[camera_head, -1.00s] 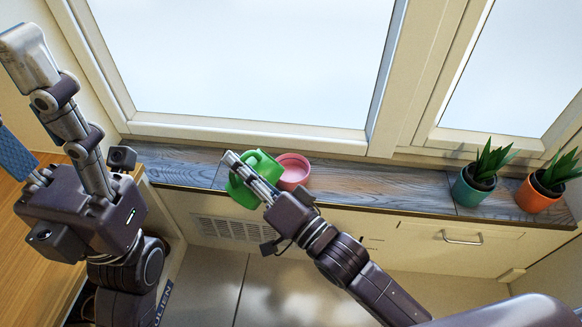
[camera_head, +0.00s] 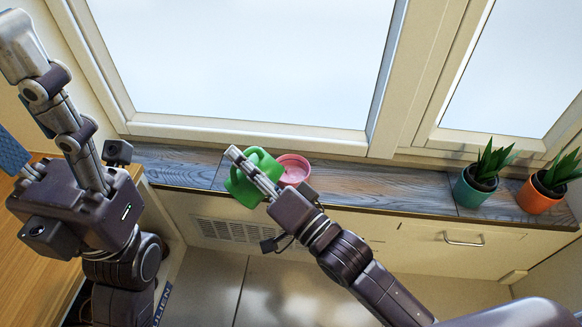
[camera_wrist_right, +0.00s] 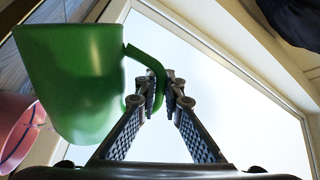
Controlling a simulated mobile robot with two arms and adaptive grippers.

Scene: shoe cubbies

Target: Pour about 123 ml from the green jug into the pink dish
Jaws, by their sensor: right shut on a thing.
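The green jug (camera_head: 240,187) is above the wooden sill, just left of the pink dish (camera_head: 293,166). My right gripper (camera_head: 237,157) is shut on the jug's handle, which shows between the fingers in the right wrist view (camera_wrist_right: 158,85). There the jug's body (camera_wrist_right: 70,80) fills the upper left, and part of the pink dish (camera_wrist_right: 18,125) shows at the left edge. The jug's contents and the inside of its mouth are hidden. The dish looks pink inside; no liquid stream shows. My left gripper (camera_head: 15,95) is at the far left, fingers spread apart, holding nothing visible.
A teal pot (camera_head: 470,192) and an orange pot (camera_head: 537,197) with spiky plants stand at the right of the sill (camera_head: 375,185). A window rises behind. The sill between dish and teal pot is clear. A drawer handle (camera_head: 463,239) sticks out below.

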